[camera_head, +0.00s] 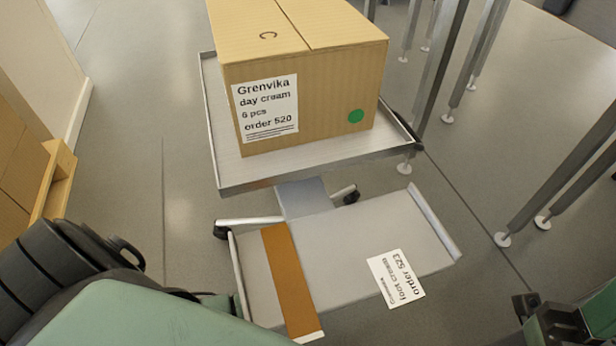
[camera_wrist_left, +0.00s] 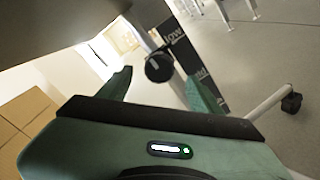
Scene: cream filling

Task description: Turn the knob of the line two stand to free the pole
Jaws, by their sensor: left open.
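The black round knob (camera_wrist_left: 159,66) with a pale mark sits on a metal pole (camera_wrist_left: 150,40) in the left wrist view. My left gripper (camera_wrist_left: 160,78) is open, with one green finger on each side of the knob in the picture; I cannot tell whether either touches it. A dark panel (camera_wrist_left: 184,48) with partly hidden white lettering stands behind the knob. In the head view my left arm covers the lower left and the knob is not visible. Part of my right arm or gripper (camera_head: 560,325) shows at the lower right corner; its fingers are not clear.
A wheeled metal stand has an upper tray (camera_head: 215,160) bearing a cardboard box (camera_head: 330,95). Metal legs (camera_head: 560,180) stand at right, a wooden pallet (camera_head: 55,180) at left.

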